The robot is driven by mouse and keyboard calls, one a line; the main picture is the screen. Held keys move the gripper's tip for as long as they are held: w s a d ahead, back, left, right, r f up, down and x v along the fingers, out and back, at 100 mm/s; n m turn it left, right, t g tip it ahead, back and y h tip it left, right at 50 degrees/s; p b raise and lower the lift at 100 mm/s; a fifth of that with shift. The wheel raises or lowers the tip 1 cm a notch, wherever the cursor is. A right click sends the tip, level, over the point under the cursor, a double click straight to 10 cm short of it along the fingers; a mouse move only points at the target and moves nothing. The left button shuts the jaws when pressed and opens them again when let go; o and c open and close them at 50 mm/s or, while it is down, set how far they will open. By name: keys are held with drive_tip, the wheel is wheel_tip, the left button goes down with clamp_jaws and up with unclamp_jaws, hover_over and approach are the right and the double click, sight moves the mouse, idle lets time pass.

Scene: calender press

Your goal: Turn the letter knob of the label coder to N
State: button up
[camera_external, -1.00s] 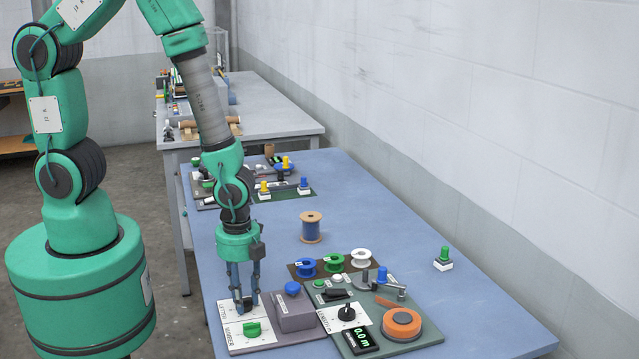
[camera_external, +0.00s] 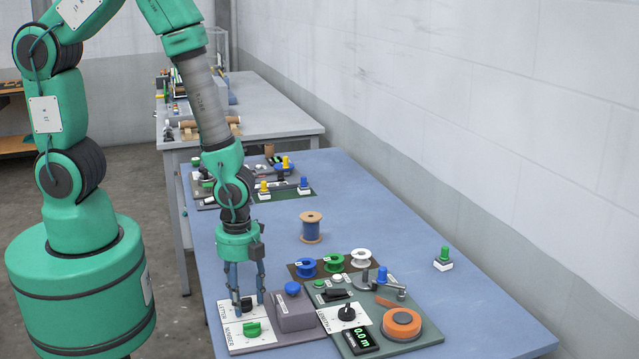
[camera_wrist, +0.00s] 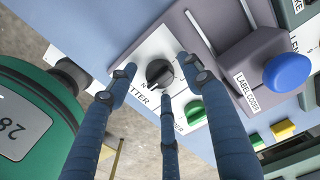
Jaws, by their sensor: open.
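The label coder (camera_external: 234,347) sits at the near left of the blue table. Its black letter knob (camera_external: 246,304) stands on a white dial plate marked LETTER; it also shows in the wrist view (camera_wrist: 159,73). My gripper (camera_external: 247,298) points down over this knob, its blue fingers spread around it and apart from it in the wrist view (camera_wrist: 158,82). The letter the knob points to is too small to read surely. The green number knob (camera_external: 252,329) is just in front. A blue button (camera_external: 292,287) tops the coder's grey housing.
Right of the coder is a green panel (camera_external: 375,345) with a black knob (camera_external: 346,314), display and orange roll (camera_external: 401,323). Several spools stand behind it. A blue spool (camera_external: 311,228) stands farther back. The table's right side is mostly clear.

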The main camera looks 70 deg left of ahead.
drive_tip(key=shift+r, duration=0.15)
wheel_tip(320, 180, up, 12)
drive_tip(key=shift+f, duration=0.2)
idle(0.4)
idle(0.5)
wheel_tip(320, 180, up, 17)
drive_tip(key=n+t+b, duration=0.3)
drive_tip(key=n, duration=0.6)
hover_over(243, 299)
drive_tip(key=w+a, duration=0.1)
drive_tip(key=a, duration=0.6)
drive_tip(key=s+a+r+n+t+b, duration=0.2)
drive_tip(key=s+a+r+n, duration=0.4)
drive_tip(key=r, duration=0.5)
drive_tip(key=s+n, duration=0.1)
drive_tip(key=n, duration=0.1)
drive_tip(key=shift+s+a+n+t, duration=0.2)
drive_tip(key=shift+n+t, duration=0.1)
drive_tip(key=shift+n, duration=0.1)
drive_tip(key=shift+w, duration=0.1)
idle(0.7)
